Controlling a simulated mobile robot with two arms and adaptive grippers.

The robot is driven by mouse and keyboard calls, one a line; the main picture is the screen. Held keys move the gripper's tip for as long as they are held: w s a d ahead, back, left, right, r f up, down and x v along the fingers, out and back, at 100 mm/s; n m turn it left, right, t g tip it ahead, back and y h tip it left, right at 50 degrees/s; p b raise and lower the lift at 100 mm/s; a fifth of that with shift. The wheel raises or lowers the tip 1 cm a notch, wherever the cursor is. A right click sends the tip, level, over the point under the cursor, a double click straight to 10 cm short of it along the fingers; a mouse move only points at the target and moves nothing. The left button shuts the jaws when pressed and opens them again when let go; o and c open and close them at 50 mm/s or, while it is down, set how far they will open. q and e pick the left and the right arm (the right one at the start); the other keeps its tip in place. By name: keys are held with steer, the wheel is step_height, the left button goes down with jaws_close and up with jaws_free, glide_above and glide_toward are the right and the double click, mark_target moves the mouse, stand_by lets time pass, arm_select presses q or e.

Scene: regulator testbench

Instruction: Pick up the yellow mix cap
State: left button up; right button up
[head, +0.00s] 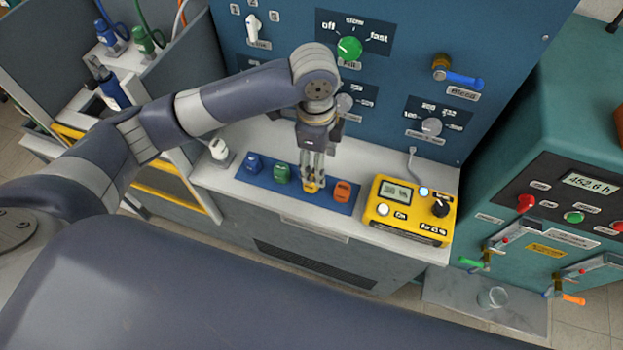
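The yellow mix cap (311,187) sits on a blue strip (262,184) on the grey bench shelf, between a green cap (282,173) and an orange cap (342,191). A blue cap (254,163) stands at the strip's left end. My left gripper (313,180) points straight down over the yellow cap, with its fingertips at the cap's top and sides. The fingers partly cover the cap. I cannot tell whether they are closed on it. My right gripper is not in view.
A yellow meter box (411,228) stands right of the strip. A white fitting (219,149) stands to its left. The blue panel behind carries a green knob (349,48), other dials and a blue-handled valve (462,79). The shelf's front edge is close to the strip.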

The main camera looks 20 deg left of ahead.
arm_select(q)
steer(key=shift+y, duration=0.3)
steer(key=f, duration=0.1)
steer(key=a+f, duration=0.1)
steer(key=f, duration=0.2)
steer(key=shift+w+a, duration=0.4)
steer(key=shift+a+f+p, duration=0.1)
steer(key=shift+f+p, duration=0.8)
steer(key=shift+f, duration=1.95)
steer(key=c, duration=1.1)
